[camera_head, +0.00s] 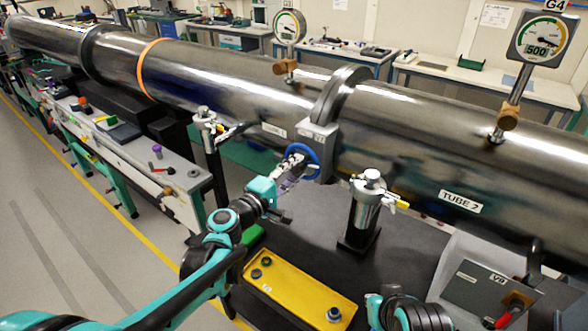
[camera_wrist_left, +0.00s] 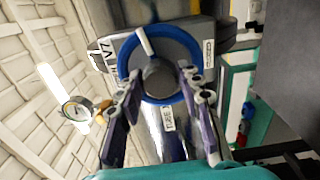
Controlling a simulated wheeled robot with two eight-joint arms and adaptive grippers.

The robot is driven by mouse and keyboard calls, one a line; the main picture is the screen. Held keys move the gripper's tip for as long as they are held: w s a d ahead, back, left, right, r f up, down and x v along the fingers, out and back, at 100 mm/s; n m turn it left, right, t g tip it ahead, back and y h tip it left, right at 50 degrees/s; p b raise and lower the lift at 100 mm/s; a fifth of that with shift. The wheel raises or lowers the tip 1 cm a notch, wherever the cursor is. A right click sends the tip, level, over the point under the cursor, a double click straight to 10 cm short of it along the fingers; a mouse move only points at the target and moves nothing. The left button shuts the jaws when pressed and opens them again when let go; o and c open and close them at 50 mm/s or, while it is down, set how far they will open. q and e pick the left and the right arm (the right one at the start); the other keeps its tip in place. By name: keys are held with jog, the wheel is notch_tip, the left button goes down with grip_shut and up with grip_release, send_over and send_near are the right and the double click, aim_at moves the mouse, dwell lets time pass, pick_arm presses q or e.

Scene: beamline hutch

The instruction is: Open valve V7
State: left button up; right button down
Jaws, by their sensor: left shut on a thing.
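Valve V7 has a blue round handwheel (camera_head: 303,148) on the grey collar (camera_head: 319,135) of the big steel tube. In the left wrist view the handwheel (camera_wrist_left: 123,62) fills the upper middle, with a white pointer-like mark at its top and a V7 label beside it. My left gripper (camera_head: 291,172) reaches the wheel from below left. In the wrist view its two purple-grey fingers (camera_wrist_left: 158,80) lie at the left and right of the rim, shut on the wheel. The fingers hide part of the rim.
A steel post valve (camera_head: 367,195) stands right of the wheel, another (camera_head: 207,125) to its left. A yellow tray (camera_head: 290,289) lies on the dark bench below. A V8 box (camera_head: 478,289) with a red lever is at lower right. Gauges (camera_head: 540,38) rise above the tube.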

pick_arm(q)
jog(key=n, duration=0.4)
jog(key=shift+n, duration=0.3)
jog(key=n, duration=0.3)
jog(key=shift+n+p, duration=0.3)
jog(key=shift+n, duration=0.1)
jog(key=n, duration=0.3)
jog(key=shift+n, duration=1.9)
jog(key=o, duration=1.1)
jog(key=shift+o, duration=0.2)
jog(key=v, duration=1.2)
